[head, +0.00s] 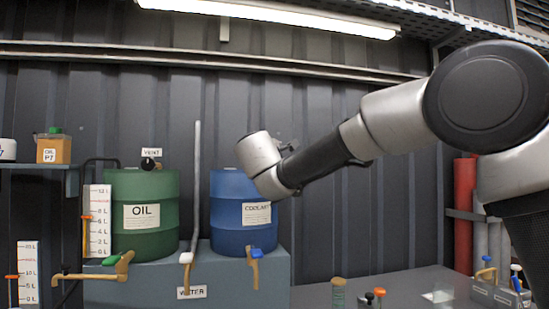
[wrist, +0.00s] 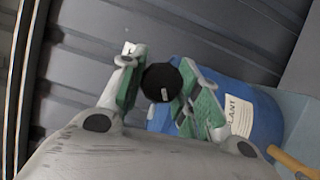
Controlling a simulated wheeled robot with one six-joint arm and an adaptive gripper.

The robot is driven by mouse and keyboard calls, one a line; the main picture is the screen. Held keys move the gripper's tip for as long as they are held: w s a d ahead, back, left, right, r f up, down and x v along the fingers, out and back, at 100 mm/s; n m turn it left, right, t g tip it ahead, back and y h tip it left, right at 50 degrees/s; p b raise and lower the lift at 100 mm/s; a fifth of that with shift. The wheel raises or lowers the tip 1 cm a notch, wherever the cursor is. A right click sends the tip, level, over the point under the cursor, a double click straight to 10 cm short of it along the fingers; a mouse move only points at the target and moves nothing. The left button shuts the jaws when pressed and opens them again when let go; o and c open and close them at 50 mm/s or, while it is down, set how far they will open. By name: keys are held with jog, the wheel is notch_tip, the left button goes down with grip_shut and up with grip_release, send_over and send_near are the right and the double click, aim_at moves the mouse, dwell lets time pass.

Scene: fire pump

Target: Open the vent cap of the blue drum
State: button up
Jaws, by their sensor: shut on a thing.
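The blue drum (head: 228,212), with a COOLANT label, stands right of the green drum. It also shows in the wrist view (wrist: 262,120), tilted, behind my fingers. The vent cap (wrist: 161,84) is a round black knob with a small pale mark. My gripper (wrist: 160,76) is shut on it, one green-padded finger on each side. In the head view my wrist covers part of the blue drum's top, and the cap and fingers are hidden there.
The green OIL drum (head: 120,215) has its own black vent cap (head: 148,163) under a VENT sign. Both drums stand on a grey block (head: 215,270). A grey upright pipe (head: 196,180) rises between them. Small bottles (head: 338,293) stand on the right-hand bench.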

jog(key=shift+f, duration=0.1)
jog(key=o, duration=1.1)
jog(key=shift+c, duration=0.2)
jog(key=s+a, duration=0.1)
jog(key=s, duration=1.1)
jog(key=shift+a+f, duration=0.15)
